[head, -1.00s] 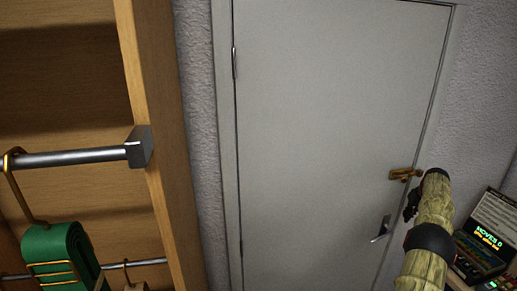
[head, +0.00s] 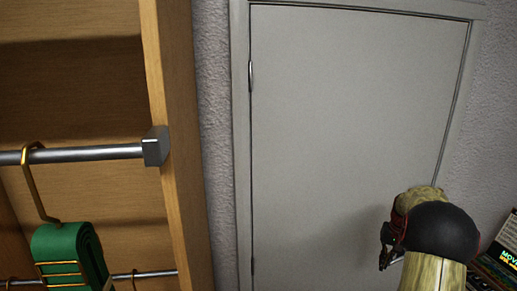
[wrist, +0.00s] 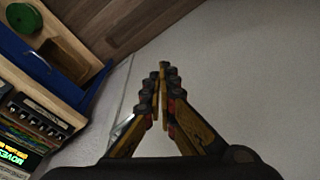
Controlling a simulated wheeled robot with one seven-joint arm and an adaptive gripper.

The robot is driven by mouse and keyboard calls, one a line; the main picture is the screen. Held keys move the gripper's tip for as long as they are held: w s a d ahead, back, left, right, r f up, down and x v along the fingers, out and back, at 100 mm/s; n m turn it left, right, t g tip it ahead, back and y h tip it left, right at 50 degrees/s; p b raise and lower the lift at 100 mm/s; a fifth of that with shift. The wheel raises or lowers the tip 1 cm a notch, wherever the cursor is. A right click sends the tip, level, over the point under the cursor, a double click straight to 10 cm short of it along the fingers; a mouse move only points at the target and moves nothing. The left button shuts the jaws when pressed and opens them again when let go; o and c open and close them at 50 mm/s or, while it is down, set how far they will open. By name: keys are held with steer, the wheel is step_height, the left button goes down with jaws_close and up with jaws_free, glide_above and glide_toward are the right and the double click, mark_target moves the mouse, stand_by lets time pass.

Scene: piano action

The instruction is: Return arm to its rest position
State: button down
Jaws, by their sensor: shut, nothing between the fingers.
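My gripper (wrist: 162,80) is shut and empty in the wrist view, its yellow and dark fingers meeting at the tips in front of a pale surface. In the head view my gripper (head: 386,250) shows small and dark at the lower right, partly hidden by my arm. My arm (head: 430,235) is folded there, with a dark joint and pale yellowish links, in front of the grey door (head: 340,120).
A wooden rack (head: 175,120) stands at left with a metal rail (head: 95,153). A green folded cloth (head: 65,255) hangs there from a brass hook.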

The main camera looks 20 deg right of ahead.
steer(key=a+r+n+b, duration=0.15)
steer(key=a+r, duration=0.25)
steer(key=a, duration=1)
steer(key=s+a+n+t+b, duration=0.1)
steer(key=s+a, duration=0.4)
steer(key=a, duration=0.8)
steer(key=s+a+r+n+t+b, duration=0.1)
steer(key=s+a+n+b, duration=0.3)
steer(key=a, duration=0.9)
steer(key=s+a+r+n+t+b, duration=0.1)
steer(key=s+a+n+t+b, duration=0.1)
steer(key=s+a, duration=0.5)
steer(key=a+n+b, duration=0.1)
steer(key=a+b, duration=0.1)
steer(key=a, duration=0.4)
steer(key=shift+s+a+b, duration=0.15)
steer(key=shift+a+b, duration=0.25)
steer(key=shift+d, duration=0.1)
